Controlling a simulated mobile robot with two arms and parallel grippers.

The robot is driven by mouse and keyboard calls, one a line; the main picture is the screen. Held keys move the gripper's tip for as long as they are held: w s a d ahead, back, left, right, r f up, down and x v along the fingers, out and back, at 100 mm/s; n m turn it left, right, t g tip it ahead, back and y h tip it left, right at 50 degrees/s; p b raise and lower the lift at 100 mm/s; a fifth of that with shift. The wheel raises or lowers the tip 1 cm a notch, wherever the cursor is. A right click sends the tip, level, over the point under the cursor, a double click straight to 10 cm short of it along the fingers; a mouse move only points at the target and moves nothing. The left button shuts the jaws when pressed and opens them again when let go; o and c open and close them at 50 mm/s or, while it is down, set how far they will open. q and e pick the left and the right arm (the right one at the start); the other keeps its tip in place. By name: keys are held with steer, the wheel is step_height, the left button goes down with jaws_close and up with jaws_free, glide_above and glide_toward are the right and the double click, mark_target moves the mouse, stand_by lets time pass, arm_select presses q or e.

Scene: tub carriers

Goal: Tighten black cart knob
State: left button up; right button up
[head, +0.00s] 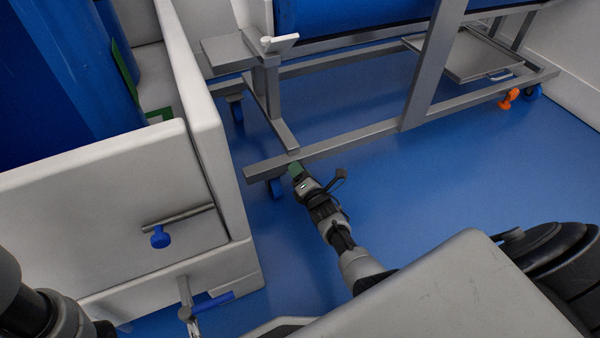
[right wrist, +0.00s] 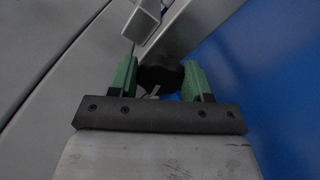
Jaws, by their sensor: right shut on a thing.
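The black cart knob (right wrist: 160,78) sits between the two green fingers of my right gripper (right wrist: 159,82) in the right wrist view. The fingers are shut on it from both sides. In the head view my right gripper (head: 297,170) reaches low to the near end of the grey metal cart frame (head: 330,145), just above the floor. The knob itself is hidden there by the gripper. Part of my left arm shows at the lower left of the head view, but its fingers are not visible.
A white cabinet (head: 100,190) with a blue knob (head: 160,237) and a blue-handled lever (head: 213,305) stands at the left. An orange caster lever (head: 508,99) is at the cart's far right. The blue floor (head: 440,180) right of my right arm is clear.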

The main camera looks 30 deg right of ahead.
steer(key=shift+d+f+m, duration=0.1)
steer(key=shift+f+m, duration=0.05)
steer(key=shift+m, duration=5.05)
steer(key=o, duration=0.9)
steer(key=shift+s+p, duration=0.1)
steer(key=shift+p, duration=0.2)
